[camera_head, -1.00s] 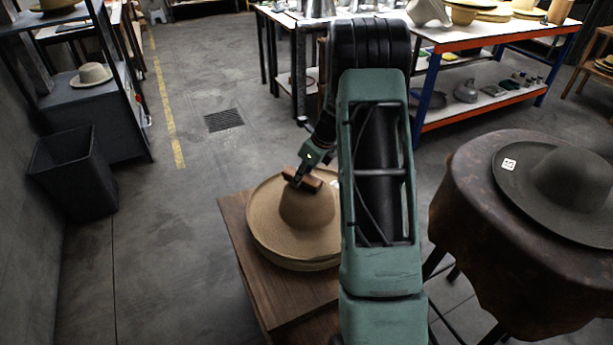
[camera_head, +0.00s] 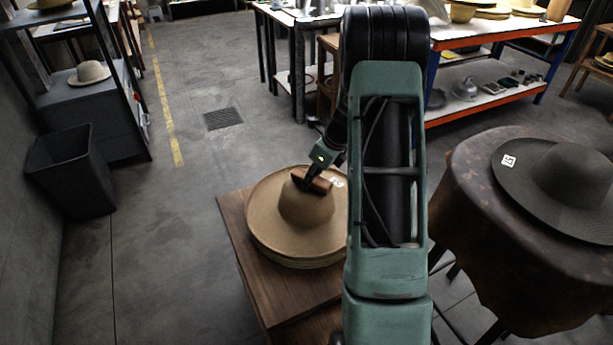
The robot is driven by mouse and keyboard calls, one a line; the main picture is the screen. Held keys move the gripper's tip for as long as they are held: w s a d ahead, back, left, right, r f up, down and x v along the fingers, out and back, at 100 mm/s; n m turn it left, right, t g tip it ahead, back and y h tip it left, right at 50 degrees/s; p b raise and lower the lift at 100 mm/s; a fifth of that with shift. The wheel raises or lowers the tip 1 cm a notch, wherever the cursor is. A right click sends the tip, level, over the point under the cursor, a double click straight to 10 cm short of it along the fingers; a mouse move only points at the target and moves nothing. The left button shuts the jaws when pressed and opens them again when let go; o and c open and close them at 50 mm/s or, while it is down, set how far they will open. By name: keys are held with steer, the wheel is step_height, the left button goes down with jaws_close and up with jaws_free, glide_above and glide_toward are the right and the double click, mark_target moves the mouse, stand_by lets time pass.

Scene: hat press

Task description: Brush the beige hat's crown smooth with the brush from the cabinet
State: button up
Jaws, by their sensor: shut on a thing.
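The beige hat (camera_head: 272,222) lies crown up on top of a small stack of similar hats, on a wooden table (camera_head: 245,268). My gripper (camera_head: 308,180) is above the crown, shut on the brown brush (camera_head: 320,183). The brush is at the top of the crown and looks to be touching it. The bristles are hidden from this view. My green arm hides the right edge of the hat's brim. A white tag shows near the brim behind the brush.
A dark grey hat (camera_head: 572,185) with a white tag lies on a brown covered round table (camera_head: 465,215) to the right. A dark bin (camera_head: 75,170) and a shelf stand at the left. The floor between the bin and the wooden table is clear.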

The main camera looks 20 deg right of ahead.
steer(key=shift+s+d, duration=0.15)
steer(key=shift+s, duration=0.15)
steer(key=shift+w, duration=0.1)
steer(key=shift+w+a+p, duration=0.4)
steer(key=shift+w+a, duration=0.25)
steer(key=shift+w, duration=0.25)
steer(key=shift+r+p, duration=3.35)
steer(key=shift+r, duration=0.7)
steer(key=shift+f, duration=0.1)
